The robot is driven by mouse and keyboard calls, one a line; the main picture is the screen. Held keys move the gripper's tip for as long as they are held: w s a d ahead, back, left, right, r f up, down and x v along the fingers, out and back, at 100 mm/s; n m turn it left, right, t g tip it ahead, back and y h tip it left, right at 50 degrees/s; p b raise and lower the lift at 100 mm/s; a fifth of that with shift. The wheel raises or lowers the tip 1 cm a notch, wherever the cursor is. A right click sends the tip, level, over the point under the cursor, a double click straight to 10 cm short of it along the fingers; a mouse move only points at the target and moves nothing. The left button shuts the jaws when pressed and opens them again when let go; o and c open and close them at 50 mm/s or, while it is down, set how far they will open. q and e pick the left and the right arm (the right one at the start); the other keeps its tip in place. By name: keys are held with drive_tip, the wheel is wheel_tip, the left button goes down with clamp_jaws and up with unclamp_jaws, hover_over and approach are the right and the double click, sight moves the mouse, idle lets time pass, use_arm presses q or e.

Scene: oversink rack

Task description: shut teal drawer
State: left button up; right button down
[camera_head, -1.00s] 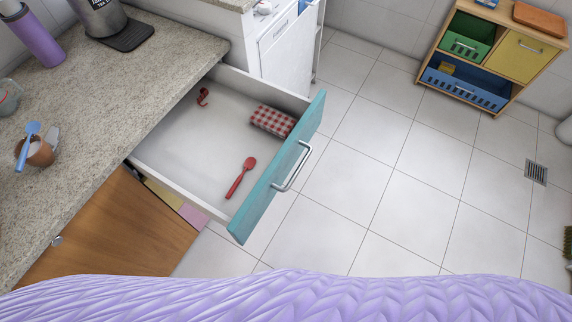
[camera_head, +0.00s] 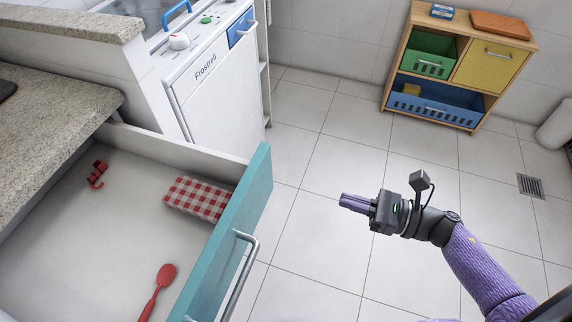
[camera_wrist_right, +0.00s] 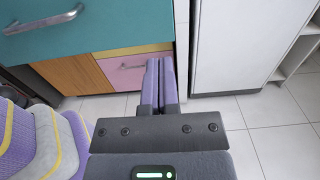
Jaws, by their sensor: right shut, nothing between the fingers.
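The teal drawer (camera_head: 225,245) is pulled far out from under the granite counter. Its metal bar handle (camera_head: 240,277) is on the front. Inside lie a folded red-checked cloth (camera_head: 198,198), a red spoon (camera_head: 158,290) and a small red item (camera_head: 97,174). My right gripper (camera_head: 345,202) is shut and empty, to the right of the drawer front and apart from it. In the right wrist view its closed fingers (camera_wrist_right: 160,85) point forward, with the teal front (camera_wrist_right: 110,25) beyond at upper left. My left gripper is in neither current view.
A white washing machine (camera_head: 215,90) stands behind the drawer. A wooden shelf unit (camera_head: 450,70) with green, yellow and blue fronts is at the back right. A pink front (camera_wrist_right: 125,72) shows below the teal one. Tiled floor (camera_head: 325,250) is clear around my right gripper.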

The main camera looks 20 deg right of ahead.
sight(267, 178)
drive_tip(key=x, duration=1.3)
drive_tip(key=shift+s+a+r, duration=0.15)
drive_tip(key=shift+a+r, duration=0.05)
drive_tip(key=shift+a, duration=0.25)
use_arm(q)
drive_tip(key=shift+s+a+f, duration=0.1)
drive_tip(key=shift+s+f, duration=0.15)
drive_tip(key=shift+s, duration=0.25)
